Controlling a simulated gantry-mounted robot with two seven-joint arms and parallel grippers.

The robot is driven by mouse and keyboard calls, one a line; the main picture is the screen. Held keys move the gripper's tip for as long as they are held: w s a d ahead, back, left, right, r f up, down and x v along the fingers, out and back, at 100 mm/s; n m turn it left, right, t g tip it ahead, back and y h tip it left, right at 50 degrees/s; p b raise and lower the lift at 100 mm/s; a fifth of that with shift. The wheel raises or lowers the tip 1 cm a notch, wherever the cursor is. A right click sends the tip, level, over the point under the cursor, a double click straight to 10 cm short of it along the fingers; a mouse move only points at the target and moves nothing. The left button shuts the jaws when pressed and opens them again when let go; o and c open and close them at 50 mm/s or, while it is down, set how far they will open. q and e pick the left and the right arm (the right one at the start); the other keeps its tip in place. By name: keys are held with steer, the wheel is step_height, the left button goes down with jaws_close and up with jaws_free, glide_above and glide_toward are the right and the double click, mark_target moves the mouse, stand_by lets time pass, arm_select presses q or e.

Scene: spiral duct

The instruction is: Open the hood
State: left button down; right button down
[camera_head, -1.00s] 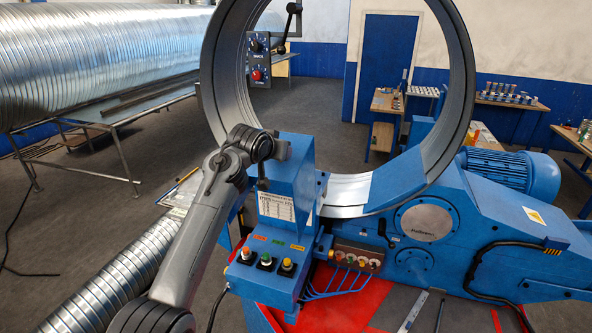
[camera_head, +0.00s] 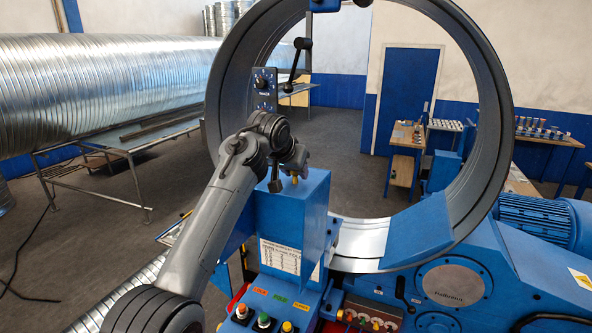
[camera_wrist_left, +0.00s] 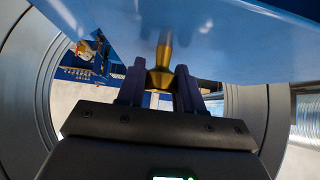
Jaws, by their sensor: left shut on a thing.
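The hood (camera_head: 312,192) is the blue box-like cover above the button panel, in front of the large grey ring. A small brass knob (camera_head: 294,179) stands on its top face. My left gripper (camera_head: 296,168) is over the hood's top and its fingers are shut on the knob. In the left wrist view, the knob (camera_wrist_left: 160,76) sits between the two dark fingers (camera_wrist_left: 160,90), and the blue hood surface (camera_wrist_left: 210,30) fills the top. The finger contact is partly hidden in the head view. My right gripper is not in view.
The large grey ring (camera_head: 487,120) rises close behind the hood. A panel with coloured buttons (camera_head: 264,320) lies below it. A black-handled lever (camera_head: 298,60) stands behind my gripper. A blue motor (camera_head: 535,225) is at the right, a long metal duct (camera_head: 110,85) at the left.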

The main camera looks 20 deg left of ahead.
arm_select(q)
steer(key=shift+f, duration=0.6)
steer(key=c, duration=0.8)
jaws_free()
steer(key=shift+r, duration=0.1)
steer(key=shift+r, duration=0.1)
steer(key=shift+s+r+b, duration=0.4)
steer(key=shift+s+b, duration=0.05)
steer(key=shift+b, duration=0.15)
steer(key=b+v, duration=0.4)
steer(key=v, duration=0.4)
steer(key=shift+a+r, duration=0.1)
steer(key=shift+v, duration=0.8)
steer(key=shift+r, duration=0.15)
